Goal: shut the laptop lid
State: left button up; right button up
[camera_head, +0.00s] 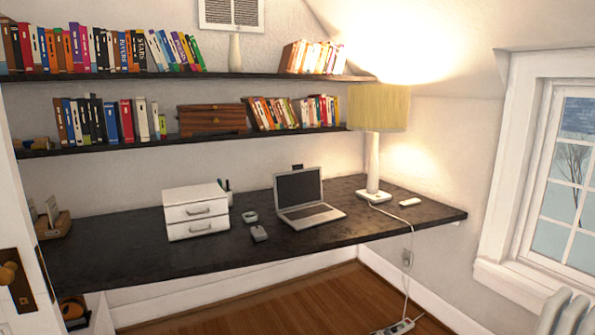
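An open laptop (308,215) stands on the dark wall-mounted desk, right of the middle. Its lid (298,187) is raised and leans slightly back, with a dark screen facing the room. The keyboard base lies flat on the desk. Neither of my grippers shows in the head view.
The dark desk (130,255) has a white drawer box (195,211), a mouse (259,233) and a small round item (250,217) left of the laptop. A tall lamp (374,170) stands close on its right. Shelves with books hang above. The wooden floor (290,305) in front looks clear.

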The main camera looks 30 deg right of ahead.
aim_at(299, 187)
jog(key=i+l, duration=0.15)
jog(key=l, duration=0.3)
jog(key=i+l+u, duration=0.15)
jog(key=l, duration=0.3)
jog(key=i+l, duration=0.1)
jog(key=l, duration=0.35)
jog(key=i+l+u, duration=0.15)
jog(key=l, duration=0.75)
jog(key=i+u, duration=0.05)
